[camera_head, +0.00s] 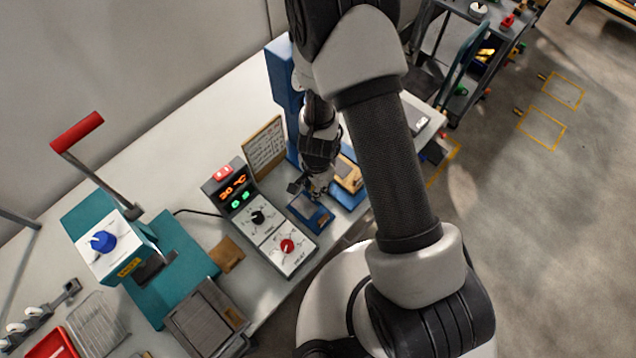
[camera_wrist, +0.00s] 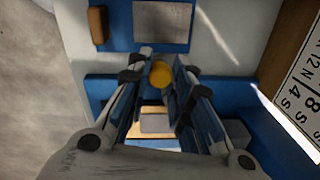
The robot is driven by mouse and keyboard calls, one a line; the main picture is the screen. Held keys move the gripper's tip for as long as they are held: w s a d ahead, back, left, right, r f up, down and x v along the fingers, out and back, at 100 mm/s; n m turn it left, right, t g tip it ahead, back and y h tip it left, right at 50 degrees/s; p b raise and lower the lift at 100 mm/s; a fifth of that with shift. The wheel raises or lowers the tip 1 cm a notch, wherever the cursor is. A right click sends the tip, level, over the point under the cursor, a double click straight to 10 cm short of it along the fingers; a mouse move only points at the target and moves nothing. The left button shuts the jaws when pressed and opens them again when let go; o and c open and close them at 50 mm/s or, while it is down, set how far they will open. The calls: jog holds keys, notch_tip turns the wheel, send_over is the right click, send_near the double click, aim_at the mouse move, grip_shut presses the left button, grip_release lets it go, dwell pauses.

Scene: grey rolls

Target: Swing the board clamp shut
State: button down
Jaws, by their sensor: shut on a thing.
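My gripper (camera_head: 314,186) reaches down to a blue fixture at the right end of the bench. In the wrist view my gripper (camera_wrist: 160,68) has its two fingers either side of a round yellow knob (camera_wrist: 160,74), and it is shut on it. The knob looks like the handle of the board clamp; the rest of the clamp is mostly hidden by the fingers. A blue base (camera_wrist: 100,88) lies below, with a grey block (camera_wrist: 156,123) between the fingers. In the head view a tan piece (camera_head: 348,172) sits on blue beside my gripper. I cannot tell the clamp's angle.
A blue column (camera_head: 283,85) and a lettered board (camera_head: 264,147) stand close behind my gripper. A control box (camera_head: 258,216) with dials is to the left. A teal press (camera_head: 165,260) with a red-handled lever (camera_head: 78,131) is further left. Open floor (camera_head: 560,230) lies right.

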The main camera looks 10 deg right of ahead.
jog(key=shift+a, duration=0.1)
dwell(0.5)
jog(key=c, duration=1.4)
grip_release()
jog(key=shift+w+r, duration=0.1)
jog(key=shift+r, duration=0.05)
jog(key=r, duration=1.1)
jog(key=shift+s+r, duration=0.35)
jog(key=shift+r, duration=0.1)
